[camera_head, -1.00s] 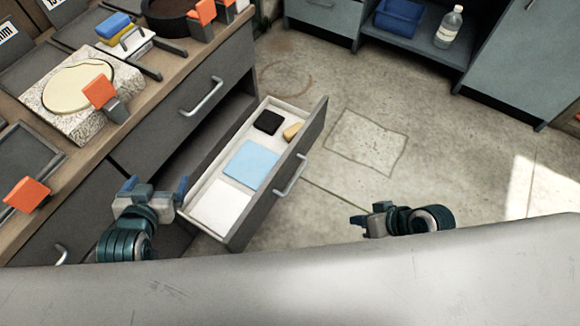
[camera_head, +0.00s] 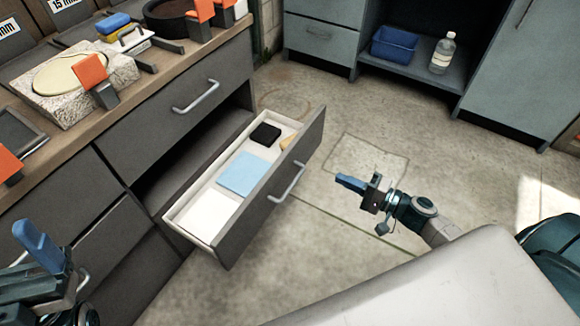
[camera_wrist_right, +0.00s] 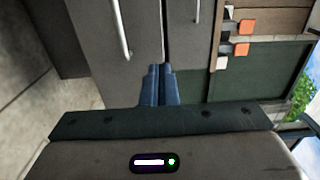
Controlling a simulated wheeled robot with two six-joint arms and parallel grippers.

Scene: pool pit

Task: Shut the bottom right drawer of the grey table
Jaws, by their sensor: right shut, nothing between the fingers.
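The bottom right drawer (camera_head: 270,205) of the grey table (camera_head: 225,75) is pulled well out. Its dark front with a light bar handle (camera_head: 287,182) faces my right gripper. Inside lie a black block, a light blue sheet, a white area and a partly hidden yellowish thing. My right gripper (camera_head: 351,183) is shut and empty, to the right of the front and apart from it. In the right wrist view its blue fingers (camera_wrist_right: 158,85) are together, with the drawer front (camera_wrist_right: 95,45) beyond. My left gripper (camera_head: 30,250) is open at the lower left, partly cut off.
The upper drawer (camera_head: 170,120) is shut. The tabletop holds a stone slab (camera_head: 80,90), orange-topped clamps and a dark round pan. A blue bin (camera_head: 394,44) and a bottle (camera_head: 443,53) stand on a shelf at the back right. The concrete floor right of the drawer is clear.

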